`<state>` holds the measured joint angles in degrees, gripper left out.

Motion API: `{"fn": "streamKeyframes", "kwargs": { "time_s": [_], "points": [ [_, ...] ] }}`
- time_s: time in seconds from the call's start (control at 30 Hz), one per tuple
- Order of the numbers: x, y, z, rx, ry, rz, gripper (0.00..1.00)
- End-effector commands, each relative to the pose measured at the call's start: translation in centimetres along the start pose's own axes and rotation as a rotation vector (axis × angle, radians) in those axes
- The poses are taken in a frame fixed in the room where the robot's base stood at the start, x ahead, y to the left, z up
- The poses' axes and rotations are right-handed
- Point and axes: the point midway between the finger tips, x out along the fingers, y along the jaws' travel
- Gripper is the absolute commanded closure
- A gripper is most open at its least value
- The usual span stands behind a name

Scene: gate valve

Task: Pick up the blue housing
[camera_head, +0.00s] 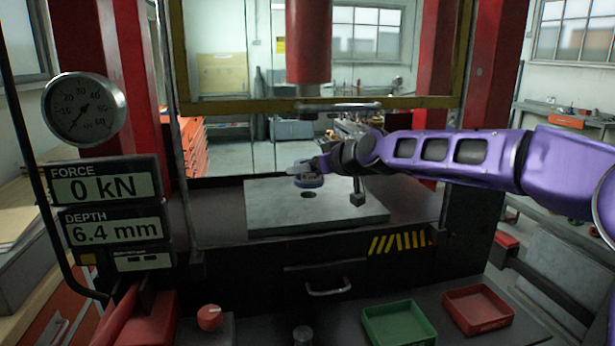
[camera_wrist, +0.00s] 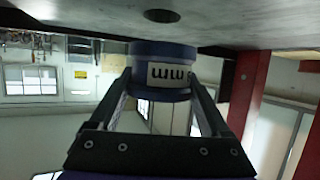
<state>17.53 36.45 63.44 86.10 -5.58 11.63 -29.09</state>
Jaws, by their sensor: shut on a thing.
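The blue housing (camera_head: 309,182) is a short round ring-like piece at the steel plate (camera_head: 270,218), just behind the plate's dark hole. In the wrist view the blue housing (camera_wrist: 160,55) has a pale band with dark marks. My gripper (camera_wrist: 160,82) has one finger on each side of it and is shut on it. In the head view my gripper (camera_head: 318,167) reaches in from the right, and its fingers are small and partly hidden. I cannot tell whether the housing rests on the plate or hangs just above it.
A red press ram (camera_head: 309,45) hangs above the plate, with a round metal ring (camera_head: 338,106) below it. Red columns flank the plate. A green tray (camera_head: 398,325) and a red tray (camera_head: 477,309) lie in front. The force display (camera_head: 105,187) reads 0 kN.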

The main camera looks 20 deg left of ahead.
Motion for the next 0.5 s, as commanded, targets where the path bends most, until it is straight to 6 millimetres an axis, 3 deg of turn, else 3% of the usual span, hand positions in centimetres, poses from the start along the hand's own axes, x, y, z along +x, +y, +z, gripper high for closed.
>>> {"fn": "streamKeyframes", "kwargs": {
  "time_s": [0.5],
  "points": [
    [-7.2, 0.3, 2.9, 0.002, 0.004, 0.007, 1.0]
  ]
}}
